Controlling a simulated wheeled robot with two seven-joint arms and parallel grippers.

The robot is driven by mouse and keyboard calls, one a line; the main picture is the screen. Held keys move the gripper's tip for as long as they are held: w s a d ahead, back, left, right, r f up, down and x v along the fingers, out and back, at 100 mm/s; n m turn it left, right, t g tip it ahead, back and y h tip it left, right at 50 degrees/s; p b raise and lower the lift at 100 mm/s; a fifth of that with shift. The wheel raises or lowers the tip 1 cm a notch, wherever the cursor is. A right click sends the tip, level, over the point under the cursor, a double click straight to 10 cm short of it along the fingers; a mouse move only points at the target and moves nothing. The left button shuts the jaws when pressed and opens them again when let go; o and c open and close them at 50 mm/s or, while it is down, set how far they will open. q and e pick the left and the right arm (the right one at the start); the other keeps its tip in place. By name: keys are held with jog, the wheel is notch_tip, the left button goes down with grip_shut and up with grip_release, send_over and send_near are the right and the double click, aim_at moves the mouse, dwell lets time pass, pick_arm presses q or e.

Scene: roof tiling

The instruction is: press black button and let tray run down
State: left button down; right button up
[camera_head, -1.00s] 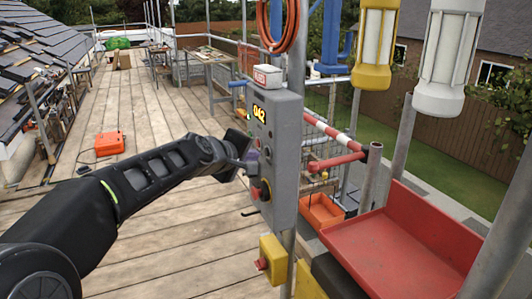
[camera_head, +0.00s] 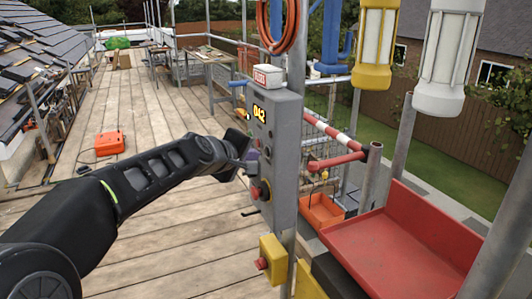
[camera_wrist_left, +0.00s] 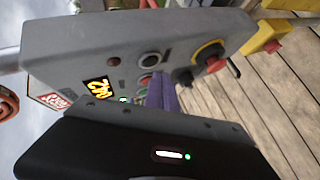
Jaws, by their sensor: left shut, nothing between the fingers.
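A grey control box (camera_head: 275,150) with a lit yellow "042" display stands on a post in the middle of the head view. In the left wrist view the box (camera_wrist_left: 75,45) looks turned on its side. There it carries a dark round button with a pale ring (camera_wrist_left: 150,60), a red button (camera_wrist_left: 145,79) and a red emergency stop (camera_wrist_left: 215,63) on yellow. My left gripper (camera_head: 246,160) is shut and empty at the box front. Its purple fingers (camera_wrist_left: 162,92) partly cover the buttons; I cannot tell whether they touch one. A red tray (camera_head: 400,240) is at the lower right.
An orange crate (camera_head: 322,212) sits behind the box, below a red-and-white rail (camera_head: 328,128). A yellow box with a red button (camera_head: 273,262) is low on the post. An orange case (camera_head: 109,142) lies on the plank deck, which is largely clear to the left.

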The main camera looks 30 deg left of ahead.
dwell(0.4)
pick_arm(q)
jog(key=shift+w+d+p, duration=0.25)
jog(key=shift+w+p, duration=0.05)
jog(key=shift+p, duration=0.25)
